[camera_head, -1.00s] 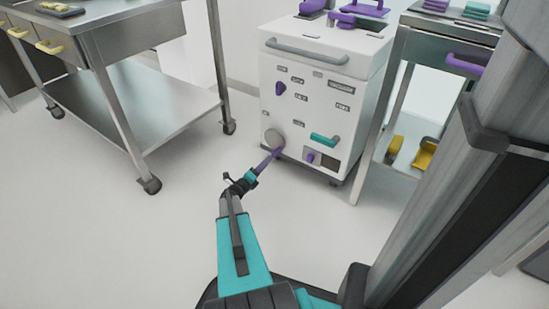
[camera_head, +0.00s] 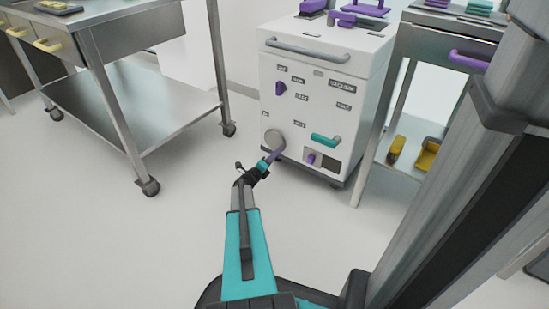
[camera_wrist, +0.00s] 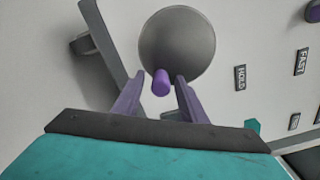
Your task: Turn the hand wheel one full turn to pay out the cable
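The hand wheel is a round grey disc (camera_head: 273,137) low on the left of the white machine's front. It also shows in the wrist view (camera_wrist: 180,35), with a short purple handle (camera_wrist: 161,84) standing out near its lower edge. My gripper (camera_head: 276,154) is at the wheel's lower right in the head view. In the wrist view my gripper (camera_wrist: 160,80) is open, with one purple finger on each side of the handle and a gap to both. How deep the handle sits between the fingers is hard to tell. No cable is identifiable.
The white machine (camera_head: 345,85) has a purple knob (camera_head: 280,88), a teal handle (camera_head: 326,140) and a lower purple knob (camera_head: 311,159) on its front. A steel cart (camera_head: 165,100) stands left, another cart (camera_head: 440,45) right.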

